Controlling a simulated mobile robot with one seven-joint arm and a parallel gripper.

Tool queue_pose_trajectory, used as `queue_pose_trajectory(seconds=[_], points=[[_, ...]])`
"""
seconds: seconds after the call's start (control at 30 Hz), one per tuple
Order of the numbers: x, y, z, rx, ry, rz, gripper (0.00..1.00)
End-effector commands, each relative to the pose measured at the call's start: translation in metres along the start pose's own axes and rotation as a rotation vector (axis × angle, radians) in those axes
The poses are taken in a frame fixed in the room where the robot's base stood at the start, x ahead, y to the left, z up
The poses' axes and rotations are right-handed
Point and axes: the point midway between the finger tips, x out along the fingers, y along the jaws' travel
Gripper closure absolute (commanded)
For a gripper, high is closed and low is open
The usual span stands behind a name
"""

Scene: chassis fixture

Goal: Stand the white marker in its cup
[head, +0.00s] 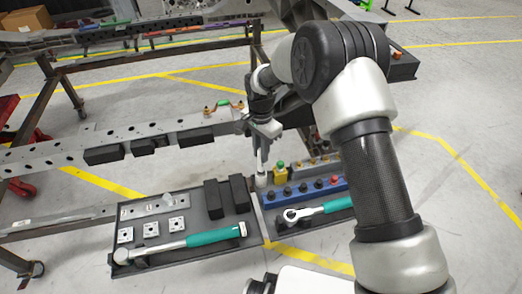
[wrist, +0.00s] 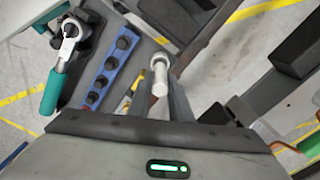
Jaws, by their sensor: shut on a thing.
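My gripper (head: 263,137) points down over the near tray and is shut on the white marker (head: 262,158). The marker is about upright, its lower end at the small pale cup (head: 261,181) at the tray's back left corner. I cannot tell whether the tip is inside the cup or just above it. In the wrist view my gripper (wrist: 160,98) has the marker (wrist: 159,82) between its two fingers, seen nearly end-on. The cup is mostly hidden behind the marker there.
A yellow item (head: 281,175) with a green top stands just right of the cup. A blue socket rail (head: 305,191) and a green-handled ratchet (head: 320,210) lie in front. A left tray (head: 160,255) holds a torque wrench (head: 190,243) and black blocks. The chassis rail (head: 190,131) runs close behind.

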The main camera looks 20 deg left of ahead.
Motion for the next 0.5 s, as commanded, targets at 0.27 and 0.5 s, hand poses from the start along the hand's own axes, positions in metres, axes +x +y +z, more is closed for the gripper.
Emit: queue_pose_trajectory(seconds=[0.27, 0.5], points=[[0.016, 0.000, 0.000, -0.001, 0.000, 0.000, 1.00], [0.028, 0.000, 0.000, -0.001, 0.001, -0.001, 1.00]])
